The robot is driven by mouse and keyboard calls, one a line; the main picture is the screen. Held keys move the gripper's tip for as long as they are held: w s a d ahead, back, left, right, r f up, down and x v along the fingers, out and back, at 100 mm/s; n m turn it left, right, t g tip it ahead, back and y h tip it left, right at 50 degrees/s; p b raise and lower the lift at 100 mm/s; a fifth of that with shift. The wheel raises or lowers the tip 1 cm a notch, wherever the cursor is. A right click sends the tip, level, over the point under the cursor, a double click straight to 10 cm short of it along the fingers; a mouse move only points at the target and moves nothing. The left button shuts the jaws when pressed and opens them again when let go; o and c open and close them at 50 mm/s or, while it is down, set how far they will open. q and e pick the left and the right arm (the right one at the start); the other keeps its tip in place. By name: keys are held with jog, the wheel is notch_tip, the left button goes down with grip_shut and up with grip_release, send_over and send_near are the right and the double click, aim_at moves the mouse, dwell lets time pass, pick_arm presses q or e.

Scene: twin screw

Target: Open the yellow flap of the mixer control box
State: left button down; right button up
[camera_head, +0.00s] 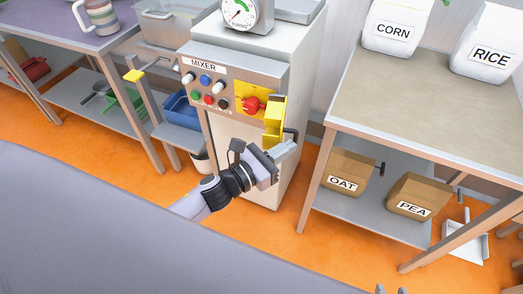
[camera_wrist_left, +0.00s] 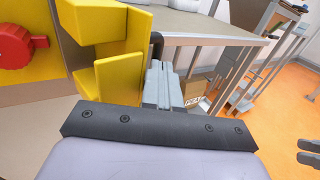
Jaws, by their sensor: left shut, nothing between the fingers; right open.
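The mixer control box (camera_head: 215,90) stands mid-view with a yellow plate (camera_head: 247,92) and a red knob (camera_head: 254,105) on it. The yellow flap (camera_head: 274,122) stands out from the plate's right side, and the knob is uncovered. In the left wrist view the flap (camera_wrist_left: 122,72) is at the upper left, right of the red knob (camera_wrist_left: 22,50). My left gripper (camera_head: 287,150) is shut and empty, just below and right of the flap; its fingers (camera_wrist_left: 162,84) are beside the flap's right edge. Whether they touch is unclear. My right gripper (camera_head: 391,289) is open, barely in view at the bottom edge.
A dark handle (camera_head: 291,135) is on the mixer's right side, near my left fingers. A table (camera_head: 430,95) with corn and rice bags stands to the right, with oat and pea boxes on its shelf. Orange floor (camera_head: 285,235) lies open in front.

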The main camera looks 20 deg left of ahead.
pick_arm(q)
jog(key=shift+w+d, duration=0.35)
jog(key=shift+d, duration=0.1)
pick_arm(e)
jog(key=shift+f, duration=0.15)
jog(key=shift+a, duration=0.1)
